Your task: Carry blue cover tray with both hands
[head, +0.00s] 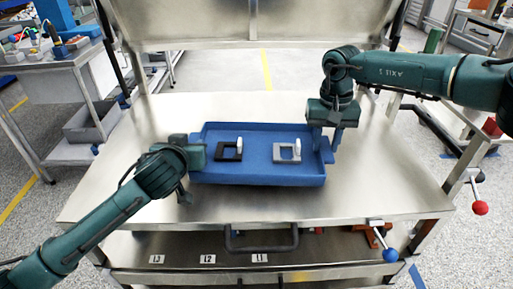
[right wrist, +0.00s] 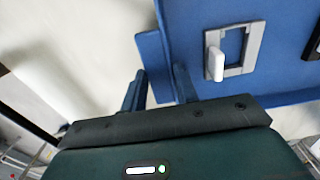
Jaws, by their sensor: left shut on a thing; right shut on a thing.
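The blue cover tray (head: 262,178) is in the middle of the steel table in the head view. It holds a black square frame (head: 229,152) on the left and a grey one (head: 287,152) on the right, each with a white upright piece. My left gripper (head: 193,152) is shut on the tray's left side. My right gripper (head: 333,140) is shut on its right side. In the right wrist view the fingers (right wrist: 150,90) are at a blue tab on the tray's edge (right wrist: 182,80), with the grey frame (right wrist: 240,50) beyond. I cannot tell whether the tray touches the table.
The steel table (head: 130,195) is bare around the tray. A raised steel lid (head: 210,25) stands at the back. A black handle (head: 262,246) and labels L3, L2, L1 are at the front. Levers with red (head: 480,208) and blue (head: 390,255) knobs are at the right.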

